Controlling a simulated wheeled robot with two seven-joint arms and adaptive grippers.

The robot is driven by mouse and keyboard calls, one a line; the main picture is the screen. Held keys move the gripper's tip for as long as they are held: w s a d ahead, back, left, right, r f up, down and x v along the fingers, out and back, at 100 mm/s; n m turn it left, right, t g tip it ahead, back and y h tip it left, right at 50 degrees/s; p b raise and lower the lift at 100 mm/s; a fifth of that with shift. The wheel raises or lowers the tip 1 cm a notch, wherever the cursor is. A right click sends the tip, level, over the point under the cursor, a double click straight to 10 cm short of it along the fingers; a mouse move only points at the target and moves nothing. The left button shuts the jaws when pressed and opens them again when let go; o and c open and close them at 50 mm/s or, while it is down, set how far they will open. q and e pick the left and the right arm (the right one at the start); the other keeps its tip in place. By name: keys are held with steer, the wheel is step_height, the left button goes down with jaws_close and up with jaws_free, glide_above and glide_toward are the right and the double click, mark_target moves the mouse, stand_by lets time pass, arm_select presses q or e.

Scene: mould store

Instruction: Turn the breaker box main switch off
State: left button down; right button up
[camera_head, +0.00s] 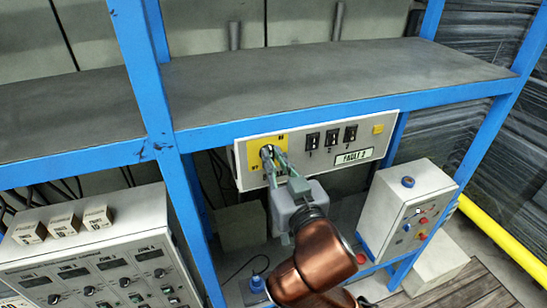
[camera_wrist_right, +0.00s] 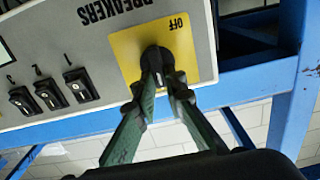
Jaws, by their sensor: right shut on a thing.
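The breaker box (camera_head: 298,152) is a pale panel fixed under the shelf edge; it also shows, upside down, in the right wrist view (camera_wrist_right: 98,52). Its main switch (camera_wrist_right: 154,56) is a black rotary knob on a yellow plate (camera_wrist_right: 124,50) with the word OFF. My right gripper (camera_head: 272,153) reaches up from below, and its green-grey fingers are shut on the knob; the fingertips also show in the right wrist view (camera_wrist_right: 165,78). The fingers partly hide the knob, so I cannot tell its exact setting. My left gripper is in neither view.
Several black breaker switches (camera_head: 331,137) and a FAULT 2 label (camera_head: 354,157) sit right of the knob. A blue shelf post (camera_head: 150,80) stands left. A control console (camera_head: 100,255) is lower left, a white button box (camera_head: 398,205) lower right.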

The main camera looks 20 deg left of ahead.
jaws_close()
steer(key=shift+s+a+f+n+p, duration=0.15)
steer(key=shift+n+p, duration=1.2)
steer(key=shift+n, duration=1.6)
steer(key=shift+s+a+f+n+p, duration=0.1)
steer(key=shift+a+f+n+p, duration=0.15)
steer(key=shift+n+p, duration=1.95)
steer(key=shift+s+a+f+n+p, duration=0.15)
steer(key=shift+n+p, duration=0.35)
steer(key=shift+n, duration=3.25)
steer(key=shift+f, duration=0.1)
steer(key=o, duration=0.6)
jaws_free()
